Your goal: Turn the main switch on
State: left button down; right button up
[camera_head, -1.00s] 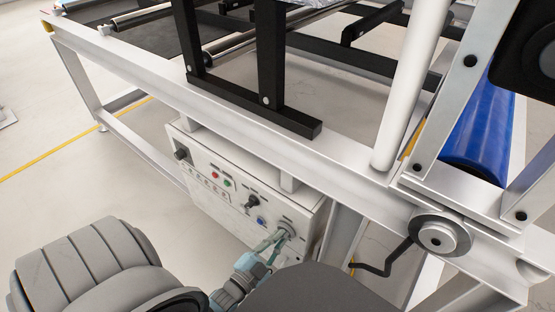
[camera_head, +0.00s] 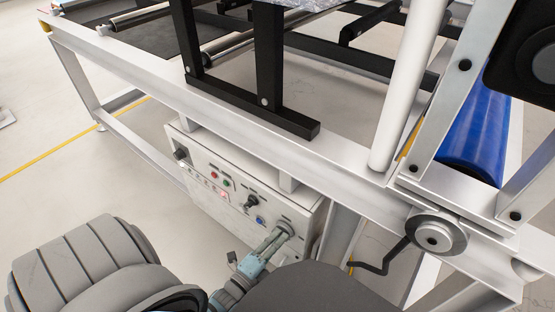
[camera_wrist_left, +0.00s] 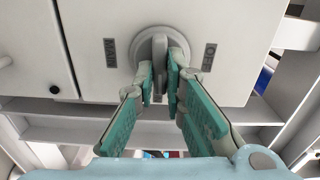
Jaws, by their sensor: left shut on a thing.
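The main switch (camera_wrist_left: 139,46) is a round grey rotary switch with a raised handle, low on the right of the white control box (camera_head: 300,210). In the left wrist view, the label MAIN stands to its left and OFF to its right, both sideways in the picture. My left gripper (camera_wrist_left: 161,78), with teal finger pads, is shut on the switch handle, one finger on each side. In the head view my left gripper (camera_head: 277,238) reaches the switch (camera_head: 287,227) from below. The fingers partly cover the switch there. My right gripper is not in view.
The box hangs under a white frame beam (camera_head: 140,85). Its panel has red and green buttons, a black selector (camera_head: 252,201), a blue button (camera_head: 261,220) and red glowing indicators (camera_head: 222,194). A crank handle (camera_head: 385,268) and blue roller (camera_head: 474,140) are at right. Floor is clear at left.

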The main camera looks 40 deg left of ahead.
pick_arm(q)
jog(key=shift+m, duration=0.4)
jog(key=c, duration=1.7)
grip_release()
jog(key=shift+o, duration=0.2)
jog(key=s, duration=1.2)
jog(key=shift+d, duration=0.1)
